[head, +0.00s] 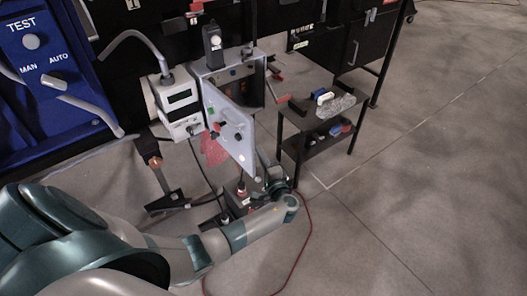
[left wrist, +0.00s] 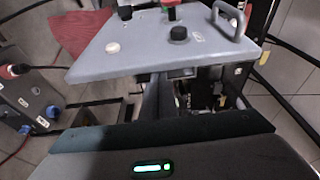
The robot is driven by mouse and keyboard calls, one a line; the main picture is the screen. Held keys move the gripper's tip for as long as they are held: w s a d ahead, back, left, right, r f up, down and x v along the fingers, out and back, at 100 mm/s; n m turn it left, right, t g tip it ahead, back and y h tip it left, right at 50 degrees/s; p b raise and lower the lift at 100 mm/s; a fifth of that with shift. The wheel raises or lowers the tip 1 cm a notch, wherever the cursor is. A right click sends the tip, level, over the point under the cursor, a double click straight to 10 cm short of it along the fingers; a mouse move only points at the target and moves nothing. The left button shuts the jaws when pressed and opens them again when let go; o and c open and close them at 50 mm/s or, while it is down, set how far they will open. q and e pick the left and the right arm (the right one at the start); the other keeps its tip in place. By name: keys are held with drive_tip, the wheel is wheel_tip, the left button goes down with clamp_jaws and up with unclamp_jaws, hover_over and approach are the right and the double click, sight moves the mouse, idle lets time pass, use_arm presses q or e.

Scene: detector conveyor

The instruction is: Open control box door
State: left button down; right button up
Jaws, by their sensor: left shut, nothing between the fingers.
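The grey control box (head: 217,76) is mounted on the dark machine frame in the head view. Its door (head: 236,143) stands swung open toward me, hinged at the left, and the box's dark inside shows. The door carries knobs and a red button, and in the left wrist view the door (left wrist: 143,50) also shows a black knob, a white button and a grey handle. My left gripper (head: 266,166) is shut and empty, close to the door's lower free edge. In the left wrist view its dark fingers (left wrist: 155,92) reach the door's near edge; I cannot tell whether they touch. My right gripper is not in view.
A small black shelf table (head: 318,122) with tools stands right of the box. A blue panel (head: 40,60) is at the far left. A white device (head: 178,98) hangs left of the door. Cables lie on the floor. The floor at the right is clear.

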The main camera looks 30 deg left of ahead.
use_arm(q)
drive_tip(key=s+a+m+t+h+p, duration=0.1)
drive_tip(key=s+a+m+t+h, duration=0.2)
drive_tip(key=s, duration=0.5)
drive_tip(key=shift+s+a+p, duration=0.25)
drive_tip(key=shift+a+p, duration=0.05)
drive_tip(key=shift+w, duration=0.1)
idle(0.4)
